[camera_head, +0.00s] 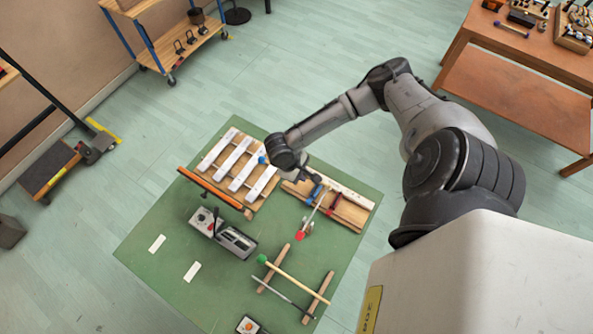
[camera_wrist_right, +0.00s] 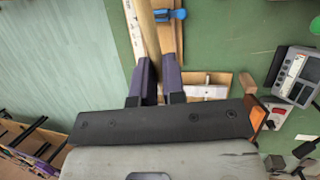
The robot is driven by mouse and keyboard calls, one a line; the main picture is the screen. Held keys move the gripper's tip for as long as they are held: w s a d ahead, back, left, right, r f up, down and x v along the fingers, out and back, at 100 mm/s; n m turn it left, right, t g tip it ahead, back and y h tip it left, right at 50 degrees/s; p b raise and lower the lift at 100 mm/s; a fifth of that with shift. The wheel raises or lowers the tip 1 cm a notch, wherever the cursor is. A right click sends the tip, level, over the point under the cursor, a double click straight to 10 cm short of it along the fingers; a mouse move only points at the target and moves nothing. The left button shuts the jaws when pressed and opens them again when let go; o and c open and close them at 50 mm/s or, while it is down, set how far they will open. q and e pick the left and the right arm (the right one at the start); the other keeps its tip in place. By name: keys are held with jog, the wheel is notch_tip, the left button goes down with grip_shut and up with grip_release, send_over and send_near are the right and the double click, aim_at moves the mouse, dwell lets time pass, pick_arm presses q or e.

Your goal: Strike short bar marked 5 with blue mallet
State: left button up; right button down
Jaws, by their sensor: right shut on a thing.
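The blue mallet head (camera_head: 262,160) shows just left of my wrist in the head view, over the pale bars. The pale bars (camera_head: 232,158) lie side by side on a wooden frame; the nearest bar (camera_head: 262,182) is partly under my arm. Bar numbers are too small to read, so I cannot tell which is 5. My left gripper is not in view.
A second wooden frame (camera_head: 352,214) with blue and red parts stands to the right. An orange rail (camera_head: 215,190) edges the bars. A grey device (camera_head: 233,240), a red-headed stick (camera_head: 300,235) and a green-headed stick (camera_head: 262,258) are nearer on the mat (camera_head: 160,215).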

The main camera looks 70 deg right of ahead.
jog(key=shift+w, duration=0.1)
jog(key=shift+w+r, duration=0.1)
jog(key=shift+r+p, duration=0.15)
jog(key=shift+p, duration=0.4)
notch_tip(320, 180, down, 5)
jog(key=shift+f+b, duration=0.2)
jog(key=shift+b, duration=0.65)
